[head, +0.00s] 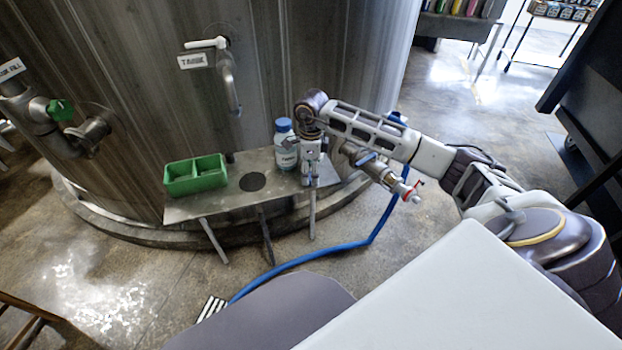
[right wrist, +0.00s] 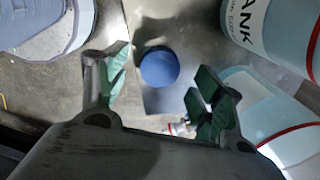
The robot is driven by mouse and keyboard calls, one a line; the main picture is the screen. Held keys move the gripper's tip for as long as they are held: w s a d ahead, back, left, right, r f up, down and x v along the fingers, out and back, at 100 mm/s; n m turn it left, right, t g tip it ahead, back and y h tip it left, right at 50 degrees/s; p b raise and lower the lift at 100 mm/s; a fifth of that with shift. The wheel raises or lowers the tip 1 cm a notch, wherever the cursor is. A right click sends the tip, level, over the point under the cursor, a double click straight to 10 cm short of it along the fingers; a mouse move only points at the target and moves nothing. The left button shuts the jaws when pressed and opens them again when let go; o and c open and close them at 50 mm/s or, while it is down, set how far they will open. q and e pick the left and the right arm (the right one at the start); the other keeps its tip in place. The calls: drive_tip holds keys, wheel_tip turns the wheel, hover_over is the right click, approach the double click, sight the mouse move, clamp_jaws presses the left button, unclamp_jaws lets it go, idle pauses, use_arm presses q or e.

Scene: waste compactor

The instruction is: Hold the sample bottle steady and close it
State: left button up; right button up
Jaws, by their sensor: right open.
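The sample bottle (head: 286,153), white with a printed label and a blue top, stands upright on the metal shelf (head: 222,205) against the tank. My right gripper (head: 311,182) points down just right of the bottle and hides part of the shelf. In the right wrist view the two fingers of this gripper (right wrist: 163,84) are spread apart. A round blue cap (right wrist: 158,67) shows beyond and between them over a grey surface, with no finger seen touching it. Large labelled bottle surfaces (right wrist: 262,22) fill the right side there. My left gripper is not in view.
A green two-compartment tray (head: 195,176) sits on the shelf's left, with a dark round spot (head: 252,182) beside it. A tap (head: 229,80) hangs from the tank above. A blue hose (head: 322,247) runs across the floor.

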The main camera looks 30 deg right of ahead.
drive_tip(key=shift+f, duration=1.1)
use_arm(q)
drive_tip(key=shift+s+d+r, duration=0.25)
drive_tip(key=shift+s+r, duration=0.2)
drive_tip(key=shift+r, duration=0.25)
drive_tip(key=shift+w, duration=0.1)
use_arm(e)
drive_tip(key=shift+c, duration=0.3)
drive_tip(key=c, duration=0.7)
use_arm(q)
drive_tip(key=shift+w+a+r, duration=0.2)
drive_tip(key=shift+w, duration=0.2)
